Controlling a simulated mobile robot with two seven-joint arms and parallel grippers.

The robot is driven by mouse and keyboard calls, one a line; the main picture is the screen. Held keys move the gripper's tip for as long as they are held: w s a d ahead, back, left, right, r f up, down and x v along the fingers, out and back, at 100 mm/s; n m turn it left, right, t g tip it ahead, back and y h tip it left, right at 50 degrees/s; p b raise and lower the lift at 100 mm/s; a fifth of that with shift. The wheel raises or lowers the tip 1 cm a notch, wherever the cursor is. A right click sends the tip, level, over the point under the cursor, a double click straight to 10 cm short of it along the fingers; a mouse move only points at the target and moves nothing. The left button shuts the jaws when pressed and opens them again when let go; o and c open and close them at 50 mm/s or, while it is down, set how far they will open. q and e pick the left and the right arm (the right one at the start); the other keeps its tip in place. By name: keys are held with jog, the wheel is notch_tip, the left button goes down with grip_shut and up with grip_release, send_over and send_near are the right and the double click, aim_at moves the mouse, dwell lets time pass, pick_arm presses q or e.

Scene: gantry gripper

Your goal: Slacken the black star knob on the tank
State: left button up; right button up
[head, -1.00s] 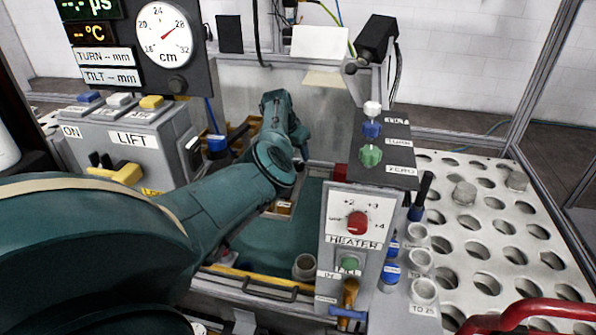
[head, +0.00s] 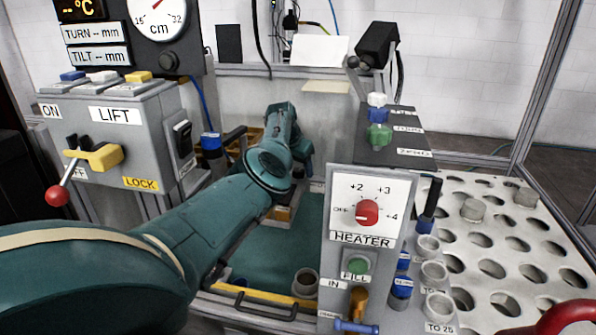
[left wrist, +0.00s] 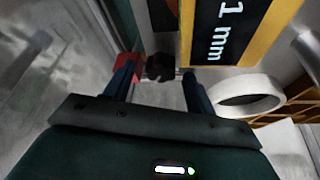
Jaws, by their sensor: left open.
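The black star knob (left wrist: 160,67) shows in the left wrist view, at the top middle, between the tips of my left gripper (left wrist: 160,74). The gripper's two dark fingers are apart, one on each side of the knob; I cannot tell whether either touches it. In the head view my teal left arm reaches from the lower left over the tank (head: 262,240), which has a teal inside. The arm's far end hides the gripper there, and I cannot see the knob in that view. My right gripper is not in view.
A yellow-edged "1 mm" label (left wrist: 228,35) and a white ring (left wrist: 246,95) lie right of the knob. The LIFT box (head: 115,135) stands left, the HEATER panel (head: 366,215) right of the tank. A plate with round holes (head: 510,260) is further right.

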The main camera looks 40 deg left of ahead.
pick_arm(q)
jog(key=c, duration=1)
jog(key=shift+r+n+p, duration=0.15)
jog(key=shift+n+p, duration=0.15)
jog(key=shift+p, duration=0.25)
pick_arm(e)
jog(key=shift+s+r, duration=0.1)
pick_arm(q)
jog(key=shift+n+y+p, duration=0.3)
jog(key=shift+n+p, duration=0.2)
jog(key=shift+p, duration=0.1)
jog(key=shift+n+y+p, duration=0.3)
jog(key=shift+n+p, duration=0.05)
jog(key=shift+n, duration=0.35)
jog(key=shift+d+n+g+y, duration=0.1)
jog(key=shift+n+g+y, duration=0.4)
jog(key=shift+n, duration=1)
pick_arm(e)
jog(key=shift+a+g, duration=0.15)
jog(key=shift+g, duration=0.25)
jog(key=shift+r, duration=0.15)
